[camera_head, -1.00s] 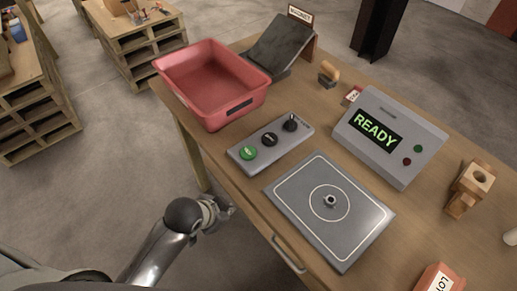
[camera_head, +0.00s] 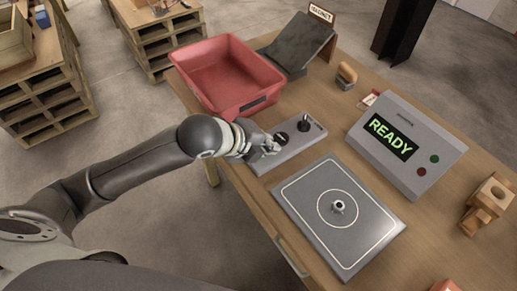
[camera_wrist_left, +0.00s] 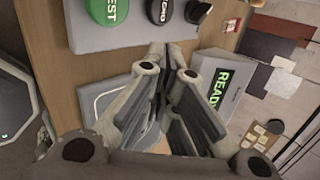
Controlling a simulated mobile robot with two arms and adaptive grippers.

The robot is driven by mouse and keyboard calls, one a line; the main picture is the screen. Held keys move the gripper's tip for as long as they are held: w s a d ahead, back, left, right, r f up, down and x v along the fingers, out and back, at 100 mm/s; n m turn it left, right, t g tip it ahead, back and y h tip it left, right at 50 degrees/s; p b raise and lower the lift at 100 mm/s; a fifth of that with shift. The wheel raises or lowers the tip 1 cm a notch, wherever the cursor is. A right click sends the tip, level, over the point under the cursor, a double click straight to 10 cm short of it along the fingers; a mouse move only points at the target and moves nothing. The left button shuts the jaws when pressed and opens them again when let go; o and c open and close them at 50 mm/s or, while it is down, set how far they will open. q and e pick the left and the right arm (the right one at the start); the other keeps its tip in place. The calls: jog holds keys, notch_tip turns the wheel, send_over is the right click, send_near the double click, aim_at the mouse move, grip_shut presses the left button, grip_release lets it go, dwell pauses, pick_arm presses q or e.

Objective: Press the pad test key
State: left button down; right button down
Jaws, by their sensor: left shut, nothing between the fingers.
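The grey key box (camera_head: 300,148) lies on the table beside the flat grey pad (camera_head: 318,235), which has a white circle and a small metal nut (camera_head: 338,206) at its centre. On the box, the black key (camera_head: 281,139) and black knob (camera_head: 305,122) show. The green key is hidden behind my left gripper in the head view; it shows in the left wrist view as a green key (camera_wrist_left: 107,10) with partly cut lettering "EST". My left gripper (camera_head: 268,150) is shut and empty over the box's near-left end. Whether it touches is unclear. My right gripper is out of view.
A red bin (camera_head: 258,102) stands behind the box, with a dark chute (camera_head: 291,46) behind it. A grey console (camera_head: 422,162) reading READY stands to the right. A wooden stamp (camera_head: 346,76) and a wooden stand (camera_head: 487,203) are on the table.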

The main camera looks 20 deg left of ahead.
pick_arm(q)
jog(key=w+a+r+m, duration=0.4)
jog(key=r+m, duration=0.1)
jog(key=m, duration=0.1)
jog(key=shift+a+y, duration=0.2)
jog(key=shift+y, duration=0.1)
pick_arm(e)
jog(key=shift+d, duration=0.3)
pick_arm(q)
jog(key=shift+f, duration=0.15)
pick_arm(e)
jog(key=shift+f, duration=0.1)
